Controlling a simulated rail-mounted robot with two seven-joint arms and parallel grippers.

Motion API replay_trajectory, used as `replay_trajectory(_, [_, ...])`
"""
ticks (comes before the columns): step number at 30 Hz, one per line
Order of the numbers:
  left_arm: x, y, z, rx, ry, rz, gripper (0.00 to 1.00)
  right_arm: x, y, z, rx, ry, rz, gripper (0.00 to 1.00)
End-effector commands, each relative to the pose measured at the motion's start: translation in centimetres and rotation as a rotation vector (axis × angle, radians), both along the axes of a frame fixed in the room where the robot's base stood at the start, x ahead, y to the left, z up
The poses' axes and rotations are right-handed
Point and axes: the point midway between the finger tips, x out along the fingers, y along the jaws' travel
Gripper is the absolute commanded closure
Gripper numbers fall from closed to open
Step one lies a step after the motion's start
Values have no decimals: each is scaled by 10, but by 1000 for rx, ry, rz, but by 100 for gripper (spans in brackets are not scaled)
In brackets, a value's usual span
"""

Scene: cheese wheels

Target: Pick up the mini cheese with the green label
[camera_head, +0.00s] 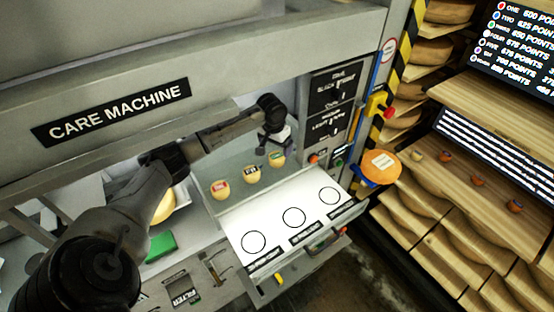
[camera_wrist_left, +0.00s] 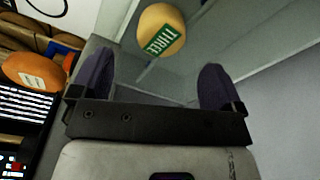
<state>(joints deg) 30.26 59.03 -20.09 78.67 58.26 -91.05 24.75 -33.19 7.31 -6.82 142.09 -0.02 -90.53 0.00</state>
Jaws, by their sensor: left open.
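The mini cheese with the green label (camera_head: 277,160) is a small pale yellow round. It stands at the right end of a row of three mini cheeses inside the care machine. Its green label reads "THREE" in the left wrist view (camera_wrist_left: 159,31), where it lies just beyond the fingertips, near the top middle. My left gripper (camera_head: 273,148) is open and empty, reaching into the machine just above and behind this cheese. Its two dark fingers (camera_wrist_left: 156,75) are spread apart in the wrist view, with the cheese ahead between their lines. My right gripper is not in view.
A mini cheese with a red label (camera_head: 219,190) and one with a dark label (camera_head: 251,174) stand to the left. A white panel (camera_head: 268,222) with three circles lies in front. The machine's upper housing (camera_head: 250,60) overhangs the arm. An orange wheel (camera_head: 382,164) sits right.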

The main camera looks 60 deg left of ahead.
Motion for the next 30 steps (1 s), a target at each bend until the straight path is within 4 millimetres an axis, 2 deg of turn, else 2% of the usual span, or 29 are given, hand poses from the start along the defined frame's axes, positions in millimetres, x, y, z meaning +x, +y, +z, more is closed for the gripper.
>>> replay_trajectory(3, [1, 0, -14, -1, 2, 0, 7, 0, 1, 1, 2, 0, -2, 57])
replay_trajectory(11, [3, 1, -26, 0, 1, 0, 7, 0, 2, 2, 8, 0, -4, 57])
replay_trajectory(21, [7, 4, -66, 0, 1, -1, 7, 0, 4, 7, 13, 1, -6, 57])
replay_trajectory(30, [8, 5, -73, 2, 0, -2, 7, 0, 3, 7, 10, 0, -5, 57])
